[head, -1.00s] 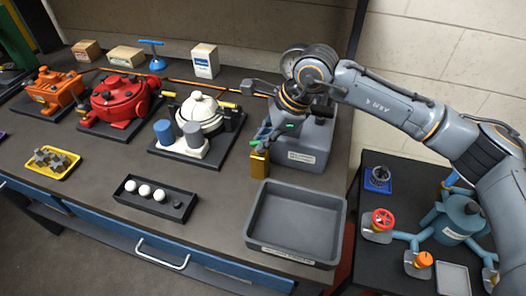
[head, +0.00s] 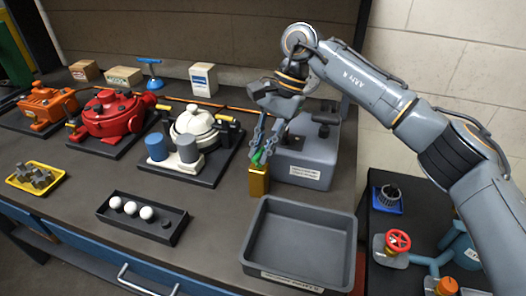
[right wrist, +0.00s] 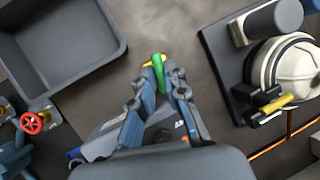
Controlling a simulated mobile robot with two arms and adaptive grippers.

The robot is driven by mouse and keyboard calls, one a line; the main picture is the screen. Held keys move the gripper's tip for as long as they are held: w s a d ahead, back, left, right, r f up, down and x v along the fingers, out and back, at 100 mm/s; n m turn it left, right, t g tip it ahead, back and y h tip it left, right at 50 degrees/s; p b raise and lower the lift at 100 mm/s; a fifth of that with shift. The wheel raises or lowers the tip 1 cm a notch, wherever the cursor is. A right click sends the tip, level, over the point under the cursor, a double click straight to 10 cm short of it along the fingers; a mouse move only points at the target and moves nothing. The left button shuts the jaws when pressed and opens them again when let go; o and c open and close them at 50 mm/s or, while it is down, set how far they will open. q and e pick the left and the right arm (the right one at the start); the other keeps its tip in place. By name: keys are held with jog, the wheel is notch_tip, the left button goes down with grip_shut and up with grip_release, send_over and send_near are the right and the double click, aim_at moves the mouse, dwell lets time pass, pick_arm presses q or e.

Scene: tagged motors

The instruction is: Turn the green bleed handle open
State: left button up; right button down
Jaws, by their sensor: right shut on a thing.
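The green bleed handle (head: 258,156) sits on top of a small brass-coloured block (head: 258,182), beside the left side of a grey box-shaped unit (head: 306,158). My right gripper (head: 262,150) reaches down from above, with its fingers closed on the handle. In the right wrist view, the green handle (right wrist: 158,68) stands between the fingertips of the right gripper (right wrist: 160,84), and a little yellow shows behind it. The fingers hide part of the handle. My left gripper is not in view.
An empty grey tray (head: 345,250) lies in front of the block. A white pump-like unit (head: 196,124) on a dark base stands to the left, with a red unit (head: 110,114) beyond it. A black tray (head: 170,234) with white balls lies nearer the front.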

jog(key=shift+w+a+n+g+h, duration=0.1)
jog(key=shift+n+g+h, duration=0.25)
jog(key=shift+n, duration=0.75)
jog(key=c, duration=1.4)
grip_release()
jog(key=shift+o, duration=0.2)
jog(key=v, duration=1.2)
jog(key=shift+w, duration=0.1)
